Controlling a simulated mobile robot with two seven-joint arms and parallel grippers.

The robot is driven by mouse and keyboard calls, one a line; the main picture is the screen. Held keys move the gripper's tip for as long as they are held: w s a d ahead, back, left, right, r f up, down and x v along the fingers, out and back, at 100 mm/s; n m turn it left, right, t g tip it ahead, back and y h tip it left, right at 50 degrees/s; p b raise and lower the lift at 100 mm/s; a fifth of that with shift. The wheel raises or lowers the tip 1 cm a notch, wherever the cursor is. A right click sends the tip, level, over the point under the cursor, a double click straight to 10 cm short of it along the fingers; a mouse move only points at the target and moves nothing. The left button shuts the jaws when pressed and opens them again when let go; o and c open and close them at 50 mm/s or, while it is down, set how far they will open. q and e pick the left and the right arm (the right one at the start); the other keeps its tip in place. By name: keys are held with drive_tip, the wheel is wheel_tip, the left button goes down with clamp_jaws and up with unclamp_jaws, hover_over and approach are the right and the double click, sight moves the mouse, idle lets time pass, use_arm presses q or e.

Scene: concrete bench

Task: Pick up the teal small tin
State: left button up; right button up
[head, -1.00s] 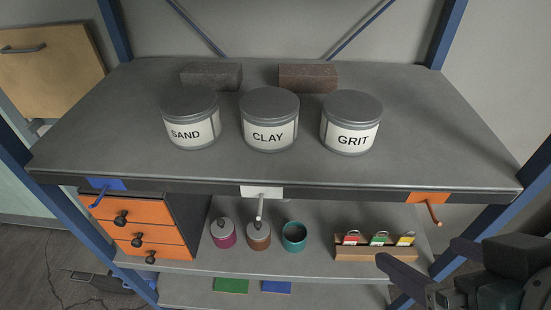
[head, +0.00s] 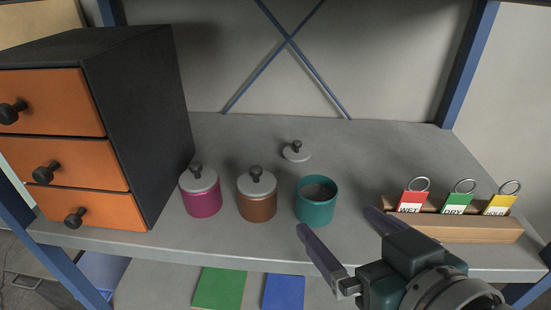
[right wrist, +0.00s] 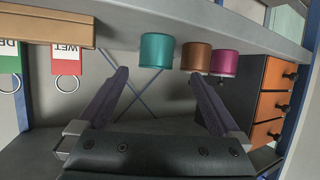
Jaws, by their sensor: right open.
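A gap seems to remain between fingertips and tin. My left gripper is not in view.
A brown tin (head: 257,203) and a magenta tin (head: 201,197), both lidded, stand left of the teal one. A loose lid (head: 296,151) lies behind. A wooden tag holder (head: 460,228) stands right, an orange-fronted drawer unit (head: 115,130) left.

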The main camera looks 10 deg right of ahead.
sight(325, 207)
drive_tip(key=x, duration=0.3)
drive_tip(key=shift+w+b, duration=0.15)
drive_tip(key=shift+b, duration=0.2)
drive_tip(key=x, duration=0.1)
drive_tip(key=b+x, duration=0.1)
drive_tip(key=x, duration=0.1)
drive_tip(key=b+x, duration=0.1)
drive_tip(key=shift+w+d+f, duration=0.25)
drive_tip(key=shift+d, duration=0.05)
drive_tip(key=shift+w, duration=0.35)
drive_tip(key=c, duration=1.5)
